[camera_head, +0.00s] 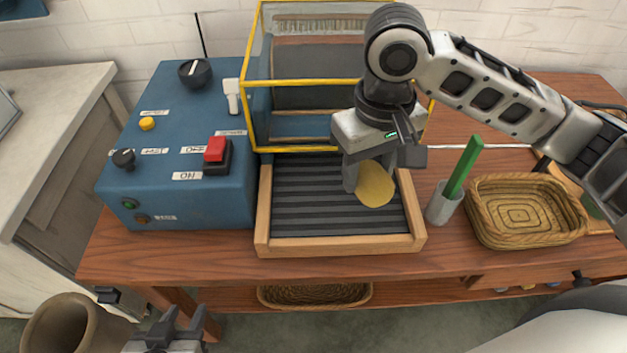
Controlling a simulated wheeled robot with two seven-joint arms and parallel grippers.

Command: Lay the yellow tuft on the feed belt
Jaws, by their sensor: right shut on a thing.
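The yellow tuft (375,186) is a flat, rounded piece in my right gripper (370,176). The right gripper is shut on it and points down over the right half of the feed belt. The feed belt (310,205) is dark and ribbed, inside a wooden frame. I cannot tell whether the tuft touches the belt. My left gripper (178,322) is at the bottom left, below the table's front edge, its fingers apart and empty.
A blue control box (190,150) with a red switch (216,150) stands left of the belt. A yellow-framed guard (310,82) rises behind it. Right of the belt are a cup (443,205) with a green-handled tool (463,166) and a wicker basket (525,210).

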